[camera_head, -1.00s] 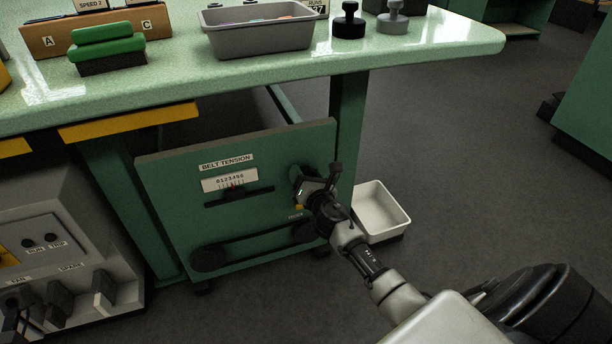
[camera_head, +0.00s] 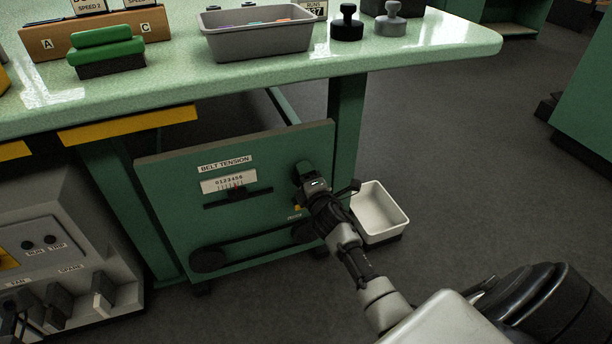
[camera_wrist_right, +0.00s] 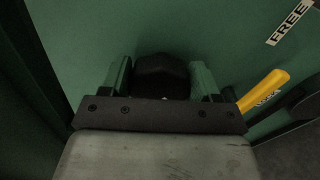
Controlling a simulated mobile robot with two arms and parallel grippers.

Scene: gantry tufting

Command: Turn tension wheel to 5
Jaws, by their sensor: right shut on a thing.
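The green belt tension panel (camera_head: 170,200) hangs under the table, with a white scale (camera_head: 229,182) numbered 0 to 6 and a dark slot below it. The pointer's exact reading is too small to tell. My right gripper (camera_head: 306,175) is at the panel's upper right, in front of the tension wheel. In the right wrist view, the dark tension wheel (camera_wrist_right: 162,76) sits between the two green fingers of the right gripper (camera_wrist_right: 160,82), which is shut on it. In the head view the gripper mostly hides the wheel.
A yellow lever (camera_wrist_right: 264,90) is close to the right finger, near a FREE label (camera_wrist_right: 290,22). A white bin (camera_head: 380,212) stands on the floor right of the panel. The green tabletop (camera_head: 440,45) overhangs above. Grey switch housing (camera_head: 60,230) is at left.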

